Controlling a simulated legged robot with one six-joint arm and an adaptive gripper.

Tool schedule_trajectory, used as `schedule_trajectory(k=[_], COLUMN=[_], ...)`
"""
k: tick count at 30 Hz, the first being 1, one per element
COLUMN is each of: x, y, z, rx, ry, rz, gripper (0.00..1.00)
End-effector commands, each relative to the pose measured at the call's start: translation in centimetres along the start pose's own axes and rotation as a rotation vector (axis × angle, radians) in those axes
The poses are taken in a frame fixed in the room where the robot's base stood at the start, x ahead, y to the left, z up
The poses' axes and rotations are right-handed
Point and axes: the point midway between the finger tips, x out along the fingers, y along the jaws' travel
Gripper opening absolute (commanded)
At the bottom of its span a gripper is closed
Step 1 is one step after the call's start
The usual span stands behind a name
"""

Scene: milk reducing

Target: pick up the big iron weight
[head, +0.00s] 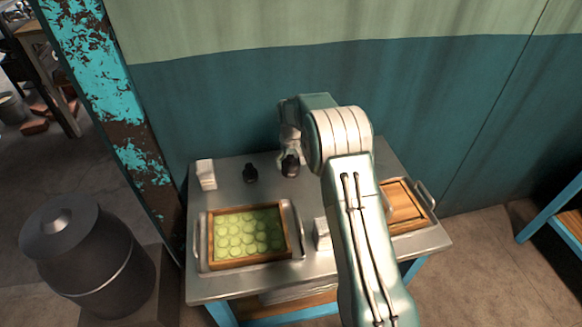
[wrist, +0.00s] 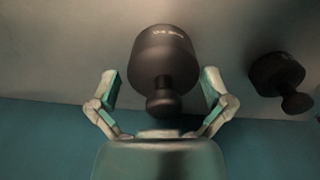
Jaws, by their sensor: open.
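The big iron weight (wrist: 164,62) is a dark cylinder with a knob on top and pale lettering on its side. In the wrist view it sits between the spread fingers of my gripper (wrist: 161,92), with gaps on both sides. In the head view the weight (head: 290,166) stands on the metal table near its back edge, just below my gripper (head: 289,152), partly covered by it. A smaller dark weight (head: 250,173) stands to its left; it also shows at the right of the wrist view (wrist: 278,82). My gripper is open and holds nothing.
The metal table (head: 240,291) bears a tray (head: 300,247) with a wooden frame of green rounds, a wooden box (head: 403,207) at right and white blocks (head: 206,174) (head: 322,234). A teal wall (head: 210,110) rises behind. A dark milk can (head: 84,250) stands left.

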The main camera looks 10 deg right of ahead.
Motion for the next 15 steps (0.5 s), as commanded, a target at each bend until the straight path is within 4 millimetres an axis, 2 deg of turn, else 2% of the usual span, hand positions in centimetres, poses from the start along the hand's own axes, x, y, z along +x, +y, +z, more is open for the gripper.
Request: schedule_trajectory(k=[2, 5, 6, 7, 15], x=[-0.04, -0.05, -0.05, -0.04, -0.24], y=[-0.08, -0.08, -0.08, -0.07, -0.08], z=[-0.02, -0.03, -0.03, -0.03, -0.12], rx=[-0.001, -0.001, -0.001, -0.001, -0.001], ry=[0.0, 0.0, 0.0, 0.0, 0.004], rz=[0.0, 0.0, 0.0, 0.0, 0.001], gripper=[1.0, 0.6, 0.42, 0.29, 0.27])
